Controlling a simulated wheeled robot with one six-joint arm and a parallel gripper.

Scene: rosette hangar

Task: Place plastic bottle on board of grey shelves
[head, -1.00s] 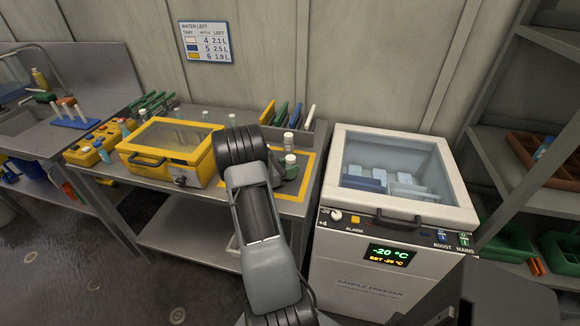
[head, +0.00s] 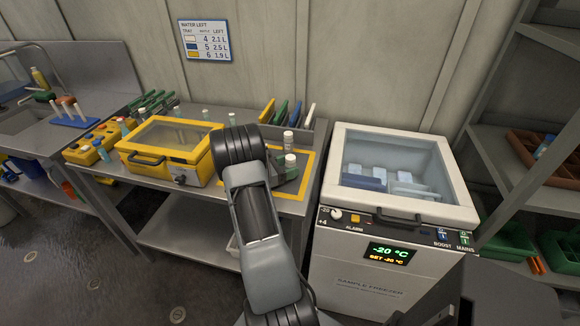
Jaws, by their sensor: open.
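A small bottle with a white cap (head: 291,161) stands on the bench inside a yellow-outlined area; its lower part is partly hidden. A second white-capped bottle (head: 288,139) stands just behind it. I cannot tell which one is the plastic bottle. My gripper (head: 283,174) shows only as a dark shape beside the front bottle, past my arm's black joint. It is open; its fingertips are hard to make out, and I cannot tell whether they touch the bottle. The grey shelves (head: 497,154) stand at the right edge, with several boards.
A white sample freezer (head: 350,285) stands between the bench and shelves. A yellow-framed box (head: 150,160) sits left on the bench. A brown tray (head: 520,150) and green crates (head: 510,240) occupy shelf boards. A rack with coloured panels (head: 300,130) stands behind the bottles.

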